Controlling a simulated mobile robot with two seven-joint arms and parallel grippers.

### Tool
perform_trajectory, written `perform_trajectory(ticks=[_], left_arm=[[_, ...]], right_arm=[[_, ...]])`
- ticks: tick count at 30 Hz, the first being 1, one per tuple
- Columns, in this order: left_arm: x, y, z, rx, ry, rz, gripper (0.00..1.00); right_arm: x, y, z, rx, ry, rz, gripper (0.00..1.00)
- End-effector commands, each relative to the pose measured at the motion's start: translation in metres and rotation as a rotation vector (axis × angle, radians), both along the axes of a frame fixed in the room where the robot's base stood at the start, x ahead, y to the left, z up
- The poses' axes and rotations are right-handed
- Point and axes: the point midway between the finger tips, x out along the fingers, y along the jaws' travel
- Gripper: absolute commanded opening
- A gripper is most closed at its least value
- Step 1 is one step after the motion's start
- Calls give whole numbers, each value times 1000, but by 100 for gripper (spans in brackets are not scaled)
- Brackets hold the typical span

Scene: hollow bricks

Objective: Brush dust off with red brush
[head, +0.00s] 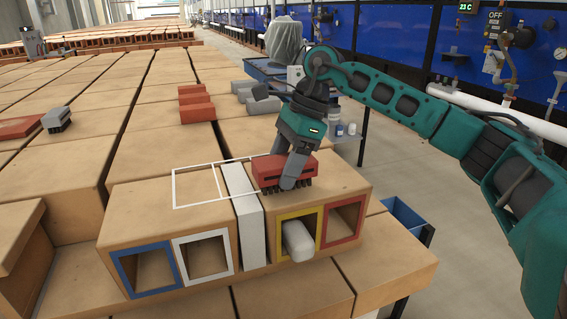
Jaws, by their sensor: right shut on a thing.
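The red brush (270,170) with dark bristles is on top of the right-hand hollow brick (340,178), bristles down at its upper face. My right gripper (291,180) is shut on the red brush from above. The right-hand brick has a yellow-framed opening and a red-framed opening. The left-hand hollow brick (140,215) has a blue-framed and a white-framed opening, and a thin white outline lies over its top. A white upright slab (244,210) stands between the two bricks. I cannot make out dust on the tops. My left gripper is not in view.
A white rounded block (297,242) sticks out of the yellow-framed opening. A grey brush (57,120) and a red block (18,128) lie at the far left. Red blocks (196,104) and grey blocks (262,104) sit behind. A blue bin (405,215) stands at the right.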

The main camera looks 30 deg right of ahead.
Motion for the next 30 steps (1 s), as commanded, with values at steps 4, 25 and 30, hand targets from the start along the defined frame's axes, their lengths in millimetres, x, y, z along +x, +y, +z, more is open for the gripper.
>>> perform_trajectory(ticks=[4, 25, 30], left_arm=[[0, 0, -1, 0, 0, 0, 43], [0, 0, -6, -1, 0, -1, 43], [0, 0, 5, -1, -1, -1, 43]], right_arm=[[0, 0, 0, 1, -2, 1, 38], [3, 0, -13, 0, -2, 0, 38], [18, -3, -10, 2, 0, 0, 38]])
